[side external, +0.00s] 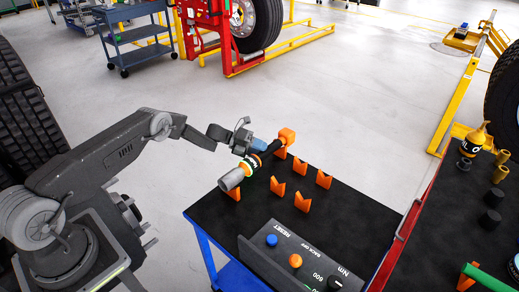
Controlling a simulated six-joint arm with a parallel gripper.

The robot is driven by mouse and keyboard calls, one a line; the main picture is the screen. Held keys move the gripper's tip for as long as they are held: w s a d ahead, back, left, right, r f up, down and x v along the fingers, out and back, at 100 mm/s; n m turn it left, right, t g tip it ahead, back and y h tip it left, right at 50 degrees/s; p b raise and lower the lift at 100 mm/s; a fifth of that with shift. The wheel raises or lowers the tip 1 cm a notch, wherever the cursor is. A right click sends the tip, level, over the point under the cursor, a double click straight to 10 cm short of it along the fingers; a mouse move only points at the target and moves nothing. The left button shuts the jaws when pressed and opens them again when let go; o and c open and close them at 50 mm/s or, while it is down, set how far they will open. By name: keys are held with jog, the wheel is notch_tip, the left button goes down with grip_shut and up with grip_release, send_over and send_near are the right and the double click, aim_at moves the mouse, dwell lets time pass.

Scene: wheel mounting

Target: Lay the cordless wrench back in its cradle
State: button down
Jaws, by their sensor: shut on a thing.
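The cordless wrench (233,179) has a grey cylindrical end, an orange and green banded middle, a black section and an orange block at its far end. It lies slantwise over the left edge of the black table top. My gripper (258,148) is shut on its middle from the upper left; the fingertips are partly hidden. Orange V-shaped cradle blocks (277,187) stand on the table. One block (235,194) shows under the grey end and another (281,153) near the orange end. I cannot tell whether the wrench touches them.
Other empty orange blocks (323,180) stand to the right. A control box (300,262) with blue, orange and black knobs sits at the table's front. Floor behind the table is clear.

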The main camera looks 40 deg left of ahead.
jog(key=shift+w+f, duration=0.1)
jog(key=shift+f, duration=0.15)
jog(key=c, duration=0.7)
grip_release()
jog(key=shift+f, duration=0.1)
jog(key=shift+c, duration=0.2)
jog(key=shift+o, duration=0.4)
jog(key=shift+s+f, duration=0.2)
jog(key=shift+f, duration=0.1)
jog(key=v, duration=1.3)
jog(key=shift+a+r, duration=0.35)
